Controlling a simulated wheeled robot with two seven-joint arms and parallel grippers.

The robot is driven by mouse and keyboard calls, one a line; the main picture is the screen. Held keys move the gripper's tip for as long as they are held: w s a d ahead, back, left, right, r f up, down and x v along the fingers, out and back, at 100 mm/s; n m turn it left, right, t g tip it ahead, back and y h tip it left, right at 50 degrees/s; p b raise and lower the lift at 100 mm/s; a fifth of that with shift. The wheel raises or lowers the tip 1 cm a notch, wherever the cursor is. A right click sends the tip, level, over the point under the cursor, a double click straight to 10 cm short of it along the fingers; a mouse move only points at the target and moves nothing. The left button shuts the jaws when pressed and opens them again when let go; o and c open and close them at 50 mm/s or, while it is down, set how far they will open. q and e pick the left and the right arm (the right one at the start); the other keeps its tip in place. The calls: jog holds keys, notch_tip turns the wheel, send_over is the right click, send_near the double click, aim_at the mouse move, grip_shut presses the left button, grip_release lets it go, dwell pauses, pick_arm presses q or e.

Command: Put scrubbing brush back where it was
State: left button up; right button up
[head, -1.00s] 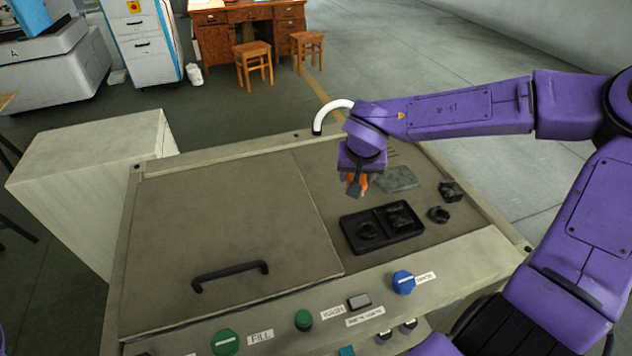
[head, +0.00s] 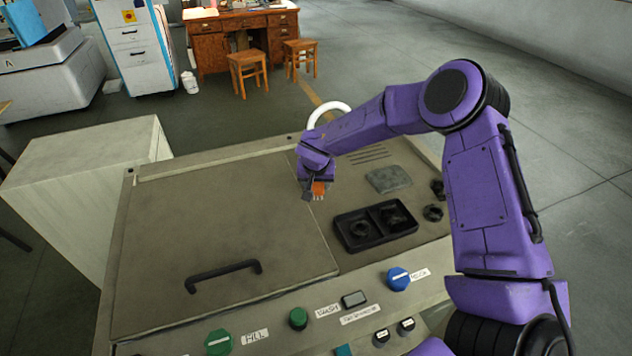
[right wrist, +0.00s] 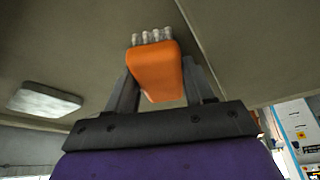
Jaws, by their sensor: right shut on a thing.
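The scrubbing brush (right wrist: 158,68) has an orange body and pale bristle tufts. My right gripper (right wrist: 155,85) is shut on it, with a grey finger on each side of the orange body. In the head view the brush (head: 319,188) shows small and orange below my right gripper (head: 312,187), over the machine top near the lid's right edge. The bristles point away from the gripper, toward the machine top. I cannot tell whether they touch it. My left gripper is not in view.
A black two-part tray (head: 376,226) holds dark parts. A grey slab (head: 389,179) lies behind it, with a dark ring (head: 432,212) to the right. The lid (head: 220,230) has a black handle (head: 223,275). A white curved pipe (head: 328,110) rises at the back.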

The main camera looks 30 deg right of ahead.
jog(key=shift+s, duration=0.15)
jog(key=o, duration=0.7)
jog(key=shift+c, duration=0.2)
jog(key=shift+f, duration=0.1)
jog(key=v, duration=1.2)
jog(key=shift+r, duration=0.25)
